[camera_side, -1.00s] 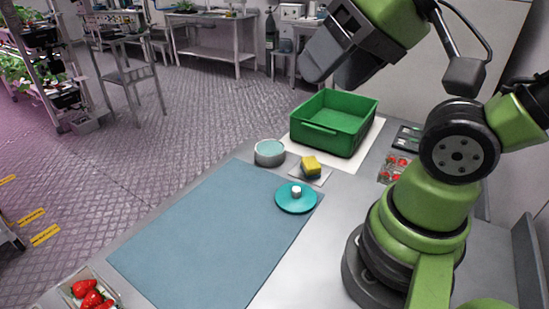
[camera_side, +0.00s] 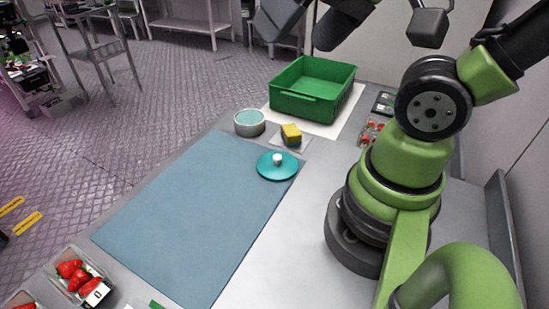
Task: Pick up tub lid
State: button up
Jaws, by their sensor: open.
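The teal round tub lid (camera_side: 268,170) with a pale knob lies flat across the right edge of the blue mat, near its far corner. A round grey tub (camera_side: 249,129) with a pale teal inside stands at the mat's far end, behind and left of the lid. My gripper (camera_side: 308,29) is at the top of the picture, partly cut off. Its two dark fingers are apart with nothing visible between them. It is raised well clear of the lid.
A green crate (camera_side: 295,104) stands on a white sheet behind the lid. A yellow and dark sponge (camera_side: 291,134) sits between them. Strawberry punnets are at front left (camera_side: 77,277) and near my base (camera_side: 369,131). The blue mat (camera_side: 190,215) is otherwise bare.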

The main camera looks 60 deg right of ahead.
jog(key=w+d+f+n+g+h, duration=0.1)
jog(key=w+d+f+g, duration=0.2)
jog(key=w+f, duration=0.15)
jog(key=n+g+h, duration=0.1)
jog(key=n+g, duration=0.4)
send_over(277, 156)
jog(key=f, duration=2)
jog(key=shift+w, duration=0.4)
jog(key=shift+s+f, duration=0.25)
jog(key=shift+f, duration=1.15)
jog(key=shift+s+f, duration=0.2)
jog(key=shift+f, duration=1.15)
jog(key=c, duration=0.5)
